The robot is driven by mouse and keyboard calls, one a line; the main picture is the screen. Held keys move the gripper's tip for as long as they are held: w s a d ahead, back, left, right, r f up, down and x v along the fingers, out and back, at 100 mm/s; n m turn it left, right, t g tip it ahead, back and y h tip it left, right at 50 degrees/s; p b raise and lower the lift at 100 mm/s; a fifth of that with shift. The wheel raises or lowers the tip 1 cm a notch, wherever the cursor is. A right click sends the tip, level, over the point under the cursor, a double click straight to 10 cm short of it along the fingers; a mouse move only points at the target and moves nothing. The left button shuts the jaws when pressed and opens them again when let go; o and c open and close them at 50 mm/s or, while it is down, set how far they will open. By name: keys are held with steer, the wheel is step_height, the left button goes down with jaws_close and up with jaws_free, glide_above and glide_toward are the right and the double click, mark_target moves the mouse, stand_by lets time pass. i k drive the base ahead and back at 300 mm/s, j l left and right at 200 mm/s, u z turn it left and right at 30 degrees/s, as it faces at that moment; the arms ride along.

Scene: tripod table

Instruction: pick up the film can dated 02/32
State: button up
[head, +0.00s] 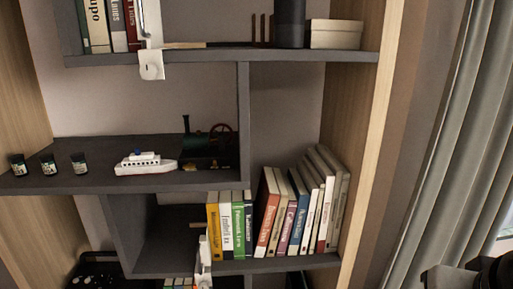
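Three small dark film cans with pale labels stand upright in a row on the middle shelf (85,180), at the far left. They are the left can (17,165), the middle can (48,164) and the right can (79,163). Gaps separate them. The dates on their labels are too small to read, so I cannot tell which is dated 02/32. I cannot make out my gripper in the head view.
A white toy boat (146,164) and a dark toy steam engine (208,146) stand right of the cans. Books (300,210) fill the lower right shelf. A grey curtain (445,140) hangs at the right. A dark object (475,276) shows at the bottom right corner.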

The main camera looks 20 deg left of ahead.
mark_target(78, 159)
steer(key=u, duration=2.2)
steer(key=i+j+z, duration=0.2)
steer(key=i+j, duration=0.2)
steer(key=j, duration=0.15)
